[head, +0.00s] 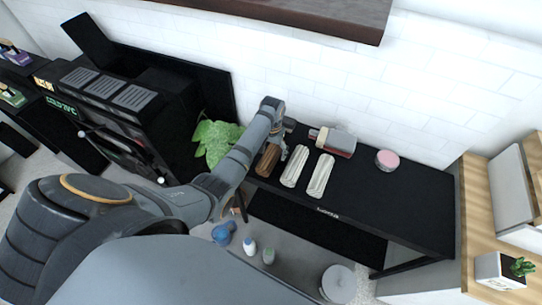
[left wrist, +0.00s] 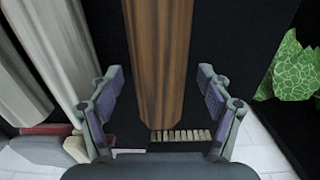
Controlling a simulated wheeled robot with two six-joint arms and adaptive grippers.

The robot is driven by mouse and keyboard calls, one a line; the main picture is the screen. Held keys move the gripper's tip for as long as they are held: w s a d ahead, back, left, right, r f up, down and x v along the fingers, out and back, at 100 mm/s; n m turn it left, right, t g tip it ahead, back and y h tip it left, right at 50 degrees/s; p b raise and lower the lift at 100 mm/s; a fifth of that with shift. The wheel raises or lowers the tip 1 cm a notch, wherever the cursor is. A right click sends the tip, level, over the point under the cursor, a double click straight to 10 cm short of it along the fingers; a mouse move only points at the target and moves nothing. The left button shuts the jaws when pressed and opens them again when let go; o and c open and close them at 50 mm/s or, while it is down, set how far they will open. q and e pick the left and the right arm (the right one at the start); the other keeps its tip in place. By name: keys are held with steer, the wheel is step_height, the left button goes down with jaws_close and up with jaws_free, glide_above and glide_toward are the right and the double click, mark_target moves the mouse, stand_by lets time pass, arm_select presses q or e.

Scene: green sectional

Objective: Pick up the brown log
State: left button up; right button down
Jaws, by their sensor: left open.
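The brown log (head: 267,160) lies at the left end of the black table, beside two pale logs (head: 294,166) (head: 320,176). My left gripper (head: 282,149) is above that end of the table, by the brown log. In the left wrist view, the brown log (left wrist: 160,55) runs up the middle between the two spread fingers of my left gripper (left wrist: 160,85). Gaps show between the log and both finger pads. My right gripper does not show.
The black table (head: 410,205) stands against a white brick wall. A red and grey object (head: 338,142) and a pink-topped round tin (head: 387,160) are at its back. A green plant (head: 215,138) is left of the table. The table's right part is clear.

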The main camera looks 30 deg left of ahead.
arm_select(q)
steer(key=shift+f, duration=0.85)
steer(key=shift+w+r, duration=0.1)
steer(key=c, duration=1.5)
